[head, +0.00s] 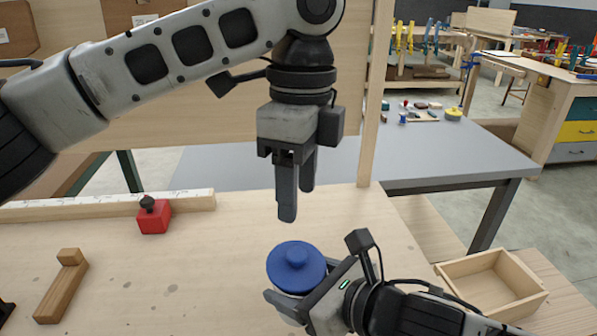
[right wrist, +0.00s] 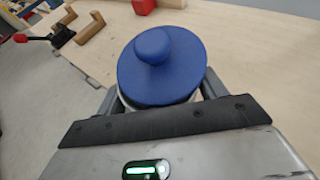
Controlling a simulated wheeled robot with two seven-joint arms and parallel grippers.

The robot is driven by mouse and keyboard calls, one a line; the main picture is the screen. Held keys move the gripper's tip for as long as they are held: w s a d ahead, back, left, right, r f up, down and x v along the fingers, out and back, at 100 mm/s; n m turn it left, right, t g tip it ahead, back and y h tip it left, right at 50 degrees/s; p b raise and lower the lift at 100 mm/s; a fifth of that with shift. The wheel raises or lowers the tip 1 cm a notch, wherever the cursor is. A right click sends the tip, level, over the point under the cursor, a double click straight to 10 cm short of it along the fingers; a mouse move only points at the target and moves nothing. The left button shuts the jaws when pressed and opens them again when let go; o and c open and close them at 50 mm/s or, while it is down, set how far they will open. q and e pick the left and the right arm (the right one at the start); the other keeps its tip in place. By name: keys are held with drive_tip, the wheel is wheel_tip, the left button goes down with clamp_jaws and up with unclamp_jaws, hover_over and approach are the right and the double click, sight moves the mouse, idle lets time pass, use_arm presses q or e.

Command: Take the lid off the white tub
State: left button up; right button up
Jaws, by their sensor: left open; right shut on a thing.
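The tub is mostly hidden under its blue lid (head: 296,266), which has a round knob on top. The lid sits on the tub, and it fills the middle of the right wrist view (right wrist: 165,78). A sliver of the pale tub shows below the lid's left edge there. My right gripper (head: 303,284) is shut on the tub from the side, one finger on each side, below the lid. My left gripper (head: 295,203) is open and empty, pointing down above the lid and apart from it.
A red block with a black knob (head: 154,217) stands by a wooden rail (head: 100,206) at the back left. A wooden L-shaped piece (head: 62,287) lies at left. An open wooden tray (head: 492,284) is at right. The bench between them is mostly clear.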

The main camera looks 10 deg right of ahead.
sight(297, 257)
use_arm(q)
drive_tip(key=f, duration=1)
drive_tip(key=shift+s+a+f, duration=0.15)
drive_tip(key=shift+s+f, duration=0.15)
drive_tip(key=shift+f, duration=0.05)
clamp_jaws()
drive_tip(key=shift+r, duration=0.2)
drive_tip(key=shift+r, duration=0.9)
